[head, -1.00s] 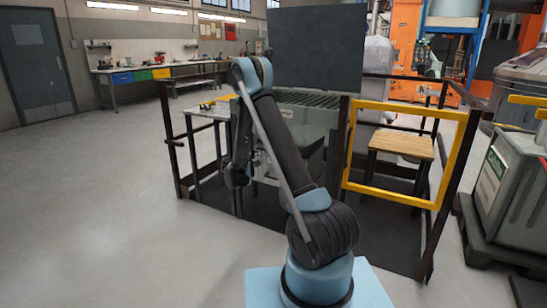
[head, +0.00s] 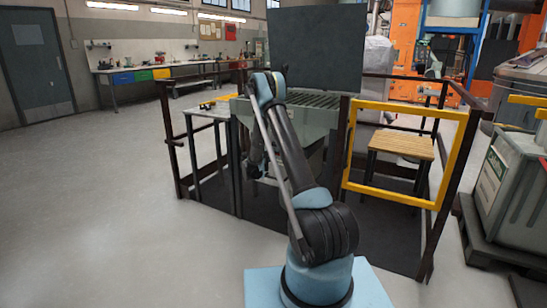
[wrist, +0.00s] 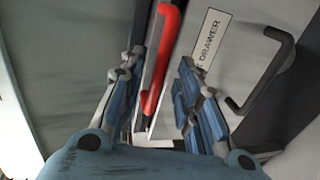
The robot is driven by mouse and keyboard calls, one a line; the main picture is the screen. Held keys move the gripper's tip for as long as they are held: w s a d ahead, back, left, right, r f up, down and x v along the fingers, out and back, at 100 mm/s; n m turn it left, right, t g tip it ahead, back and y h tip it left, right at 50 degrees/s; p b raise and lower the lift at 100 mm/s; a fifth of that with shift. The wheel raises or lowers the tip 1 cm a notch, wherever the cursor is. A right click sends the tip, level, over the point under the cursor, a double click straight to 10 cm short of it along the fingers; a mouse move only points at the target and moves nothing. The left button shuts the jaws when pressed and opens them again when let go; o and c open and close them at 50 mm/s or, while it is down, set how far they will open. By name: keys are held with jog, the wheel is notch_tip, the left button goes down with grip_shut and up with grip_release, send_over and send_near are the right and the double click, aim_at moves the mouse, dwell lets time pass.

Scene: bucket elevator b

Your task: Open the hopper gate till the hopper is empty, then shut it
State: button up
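The hopper (head: 315,118) is a grey-green box with a slatted grille on top, behind the railing in the head view. Its contents cannot be seen. In the wrist view a red bar handle (wrist: 158,85) runs beside a pale panel; whether it is the gate's handle cannot be told. My gripper (wrist: 163,68) is open, its blue fingers either side of the red handle, with a gap showing at the right finger. My gripper also shows in the head view (head: 254,166), low at the hopper's front left, partly dark.
A black handle (wrist: 268,72) sits on the panel, right of a label (wrist: 210,38) reading "DRAWER". A yellow gate frame (head: 400,203) and dark railings (head: 180,160) surround the hopper stand. A dark upright panel (head: 317,48) rises above the grille. Floor at left is clear.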

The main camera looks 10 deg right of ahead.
jog(key=shift+x, duration=1.05)
grip_shut()
jog(key=shift+s, duration=0.1)
